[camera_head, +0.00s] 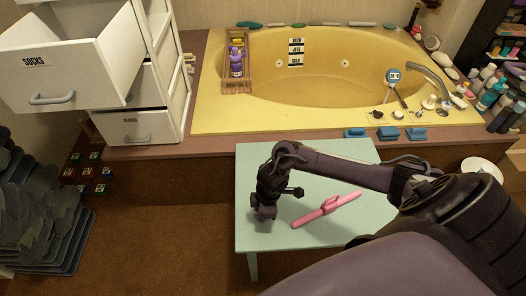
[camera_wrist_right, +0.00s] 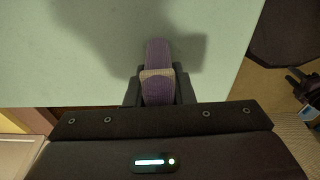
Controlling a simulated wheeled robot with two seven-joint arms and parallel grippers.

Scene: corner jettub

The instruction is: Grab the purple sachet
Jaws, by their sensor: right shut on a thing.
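The purple sachet (camera_wrist_right: 158,94) shows in the right wrist view, upright in the picture with a tan band across its middle. My right gripper (camera_wrist_right: 158,84) is shut on it, one dark finger at each side. In the head view, my right gripper (camera_head: 264,212) points down over the left part of the pale green table (camera_head: 350,155). The sachet cannot be made out there behind the dark gripper. In the wrist view a shadow lies on the tabletop beyond the sachet.
A pink long object (camera_head: 328,209) lies on the table to the right of the gripper. Behind is the yellow tub (camera_head: 330,85), with a wooden caddy (camera_head: 225,68) of bottles at its left. An open socks drawer (camera_head: 80,65) juts out at left. Blue items (camera_head: 388,133) sit on the tub ledge.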

